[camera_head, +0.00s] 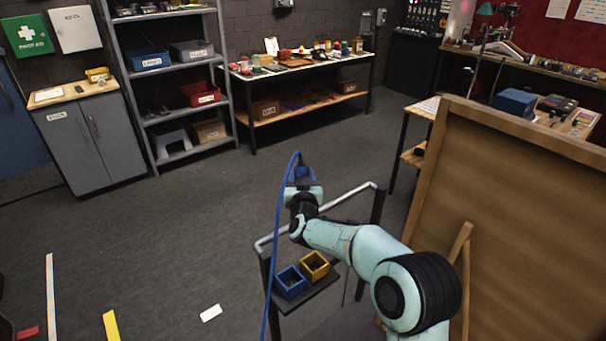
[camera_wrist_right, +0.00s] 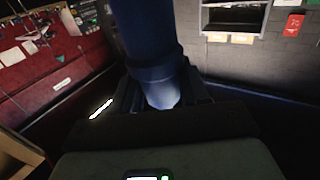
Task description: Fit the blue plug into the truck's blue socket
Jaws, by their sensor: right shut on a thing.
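My right gripper (camera_head: 301,184) is held up above the far side of the truck, shut on the blue plug (camera_head: 301,173). A blue cable loops over from the plug and runs down past the bottom edge of the head view. In the right wrist view the plug (camera_wrist_right: 150,40) stands between the dark jaws (camera_wrist_right: 160,98); its lower end is partly hidden. The truck (camera_head: 313,293) has a dark shelf and a pale handle rail. The open-topped blue socket (camera_head: 290,282) sits on it beside a yellow socket (camera_head: 315,266). The plug is well apart from both. My left gripper is not in view.
A large brown board (camera_head: 520,215) stands right of my right arm. A workbench (camera_head: 300,75), grey shelving (camera_head: 178,90) and a cabinet (camera_head: 88,135) line the back. A white card (camera_head: 211,313) lies on the floor. The floor left of the truck is mostly clear.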

